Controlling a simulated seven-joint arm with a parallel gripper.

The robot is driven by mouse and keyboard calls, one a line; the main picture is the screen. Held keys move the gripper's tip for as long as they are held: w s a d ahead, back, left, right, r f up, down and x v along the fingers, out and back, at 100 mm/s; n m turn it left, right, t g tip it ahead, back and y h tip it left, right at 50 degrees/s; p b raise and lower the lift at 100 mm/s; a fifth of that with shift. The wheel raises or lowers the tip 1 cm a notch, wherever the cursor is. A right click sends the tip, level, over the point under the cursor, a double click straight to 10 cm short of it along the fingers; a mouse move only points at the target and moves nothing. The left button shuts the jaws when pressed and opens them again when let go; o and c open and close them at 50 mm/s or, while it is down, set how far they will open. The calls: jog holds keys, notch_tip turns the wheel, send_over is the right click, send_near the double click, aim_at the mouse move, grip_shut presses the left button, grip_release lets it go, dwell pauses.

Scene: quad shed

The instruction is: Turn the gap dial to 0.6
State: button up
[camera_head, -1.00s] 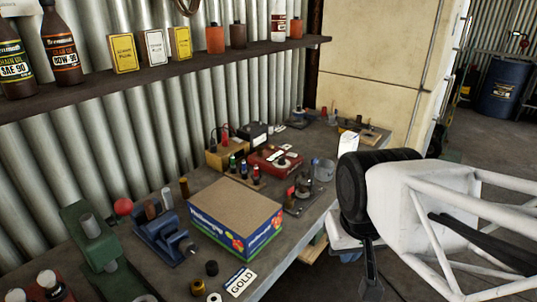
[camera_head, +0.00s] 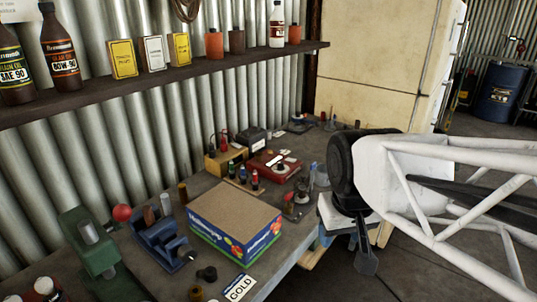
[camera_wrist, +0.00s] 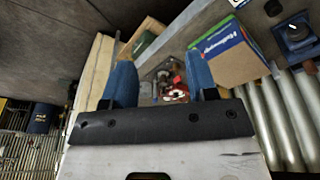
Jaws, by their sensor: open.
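No dial scale or figures can be read in these frames, so I cannot tell the dial's setting. A red box-shaped device (camera_head: 275,165) with a pale top plate stands on the bench behind the cardboard box. A small metal stand with a red part (camera_head: 290,204) is in front of it. In the wrist view a red and white part (camera_wrist: 175,91) shows between my fingers, some way beyond them. My gripper (camera_wrist: 160,62) is open and empty, with two blue fingers apart. In the head view my arm partly hides it at the bench's right edge.
A cardboard box (camera_head: 236,215) stands mid-bench, with a blue tool (camera_head: 157,239) and green press (camera_head: 93,250) to its left. A GOLD card (camera_head: 240,288) lies in front. Small bottles (camera_head: 243,175) stand near the red device. A shelf (camera_head: 170,85) runs above.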

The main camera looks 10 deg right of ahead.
jog(key=w+r+n, duration=0.2)
jog(key=w+r, duration=0.1)
jog(key=w, duration=1.1)
jog(key=n+g, duration=0.2)
jog(key=n, duration=0.6)
send_over(281, 165)
jog(key=f, duration=1.2)
jog(key=shift+w+d+f, duration=0.1)
jog(key=shift+w+f, duration=0.4)
jog(key=shift+w, duration=0.15)
jog(key=shift+f, duration=0.1)
jog(key=shift+f, duration=3.85)
